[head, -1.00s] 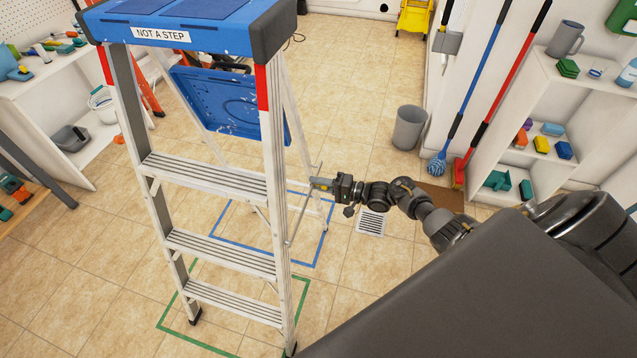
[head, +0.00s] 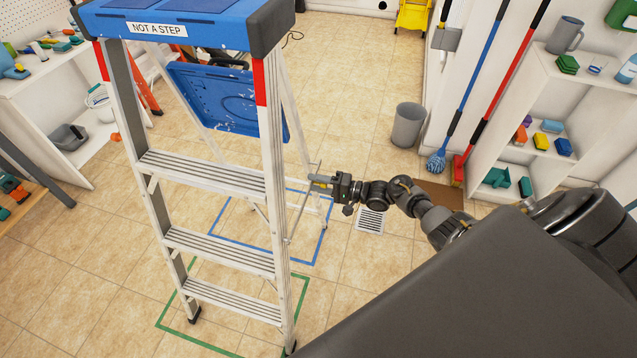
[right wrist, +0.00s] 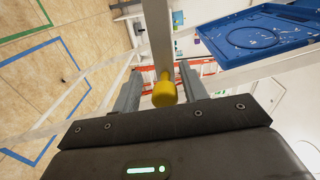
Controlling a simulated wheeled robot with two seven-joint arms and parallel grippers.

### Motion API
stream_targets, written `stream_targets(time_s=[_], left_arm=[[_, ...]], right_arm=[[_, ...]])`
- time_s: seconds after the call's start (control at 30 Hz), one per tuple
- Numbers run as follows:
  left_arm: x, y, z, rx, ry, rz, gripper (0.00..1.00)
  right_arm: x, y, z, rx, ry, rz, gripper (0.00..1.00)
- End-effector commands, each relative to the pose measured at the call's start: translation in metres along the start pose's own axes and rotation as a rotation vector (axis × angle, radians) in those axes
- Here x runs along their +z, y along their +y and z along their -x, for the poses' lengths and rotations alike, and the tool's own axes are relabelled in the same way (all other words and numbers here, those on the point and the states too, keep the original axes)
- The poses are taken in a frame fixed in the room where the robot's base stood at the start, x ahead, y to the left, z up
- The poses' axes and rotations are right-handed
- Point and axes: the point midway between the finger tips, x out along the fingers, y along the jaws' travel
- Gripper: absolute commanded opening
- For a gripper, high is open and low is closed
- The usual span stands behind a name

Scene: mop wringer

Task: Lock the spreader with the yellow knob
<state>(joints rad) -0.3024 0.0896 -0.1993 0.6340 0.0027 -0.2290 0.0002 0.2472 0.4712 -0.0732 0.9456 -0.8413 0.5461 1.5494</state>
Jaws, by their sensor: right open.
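The stepladder (head: 213,178) stands open, with a blue top marked "NOT A STEP". A thin metal spreader bar (head: 301,212) slants down beside its right front rail. My right gripper (head: 319,182) is at this bar, right of the rail. In the right wrist view, the yellow knob (right wrist: 164,91) lies between the two fingers of my right gripper (right wrist: 160,84). The fingers are apart with gaps at both sides of the knob. A pale metal bar (right wrist: 158,35) runs behind the knob. The knob is too small to make out in the head view. My left gripper is not in view.
A blue tray (head: 225,100) hangs inside the ladder behind the front rails. Blue (head: 312,262) and green (head: 303,312) tape outlines mark the floor. A grey bin (head: 408,126), a blue mop (head: 438,162) and white shelves (head: 540,95) stand at the right.

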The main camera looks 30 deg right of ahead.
Motion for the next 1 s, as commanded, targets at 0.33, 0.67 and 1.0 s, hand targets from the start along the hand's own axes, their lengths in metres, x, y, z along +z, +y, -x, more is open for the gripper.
stream_targets(time_s=[0.33, 0.67, 1.0], left_arm=[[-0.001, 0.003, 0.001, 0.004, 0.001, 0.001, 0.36], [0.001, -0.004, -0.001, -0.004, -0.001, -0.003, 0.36], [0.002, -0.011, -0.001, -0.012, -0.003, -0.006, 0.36]], right_arm=[[-0.001, 0.000, 0.035, 0.002, 0.001, 0.003, 0.43], [-0.001, 0.001, 0.094, 0.002, 0.000, 0.001, 0.43], [-0.001, 0.000, 0.108, -0.001, 0.000, 0.000, 0.43]])
